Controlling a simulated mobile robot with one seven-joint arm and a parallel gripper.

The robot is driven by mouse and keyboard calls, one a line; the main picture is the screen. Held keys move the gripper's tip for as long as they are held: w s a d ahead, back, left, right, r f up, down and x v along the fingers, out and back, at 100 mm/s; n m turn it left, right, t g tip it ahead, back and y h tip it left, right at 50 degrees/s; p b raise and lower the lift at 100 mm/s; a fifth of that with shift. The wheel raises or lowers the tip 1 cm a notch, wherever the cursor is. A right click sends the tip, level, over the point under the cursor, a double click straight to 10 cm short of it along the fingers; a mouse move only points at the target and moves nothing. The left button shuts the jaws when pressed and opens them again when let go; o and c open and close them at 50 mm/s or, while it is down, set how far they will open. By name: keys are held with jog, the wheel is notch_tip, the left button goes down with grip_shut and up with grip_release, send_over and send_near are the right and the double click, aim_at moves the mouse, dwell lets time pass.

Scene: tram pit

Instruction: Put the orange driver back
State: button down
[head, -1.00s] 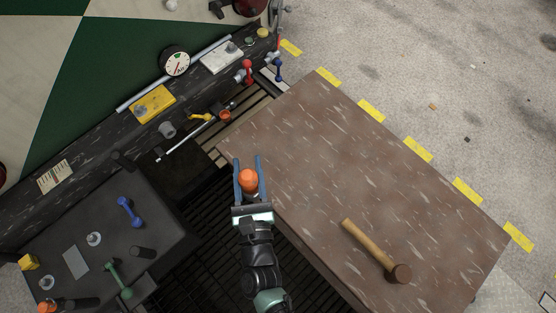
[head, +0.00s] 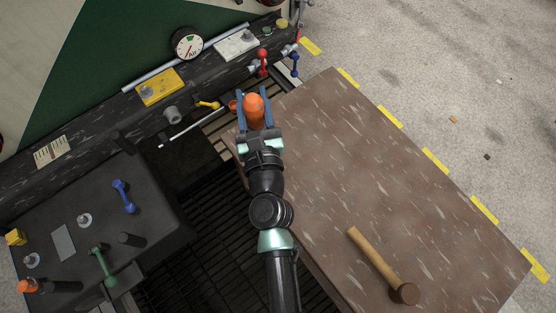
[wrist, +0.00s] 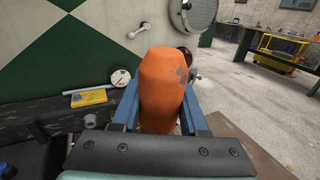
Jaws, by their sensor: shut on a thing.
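The orange driver (head: 254,112) is between the two blue fingers of my gripper (head: 254,95), which is shut on it. Its rounded orange handle points up and fills the middle of the wrist view (wrist: 162,90). The driver's lower end and shaft are hidden. My gripper is above the far left corner of the brown tabletop (head: 365,180), near the dark beam. A second orange-ended thing with a black part (head: 30,286) lies at the near left corner of the dark bench (head: 75,215).
A wooden mallet (head: 375,258) lies on the brown tabletop, otherwise clear. The dark beam (head: 95,140) carries a yellow block (head: 160,85), a gauge (head: 188,43) and red and blue levers.

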jog(key=w+d+r+n+y+b, duration=0.1)
jog(key=w+d+r+b, duration=0.2)
jog(key=d+r, duration=0.1)
jog(key=shift+w+d+r+y+b, duration=0.2)
jog(key=shift+w+r+y+b, duration=0.05)
jog(key=shift+y+b, duration=0.05)
notch_tip(320, 180, down, 28)
jog(key=b, duration=1.9)
jog(key=shift+r, duration=0.2)
jog(key=shift+f, duration=0.25)
jog(key=shift+c, duration=2.2)
grip_release()
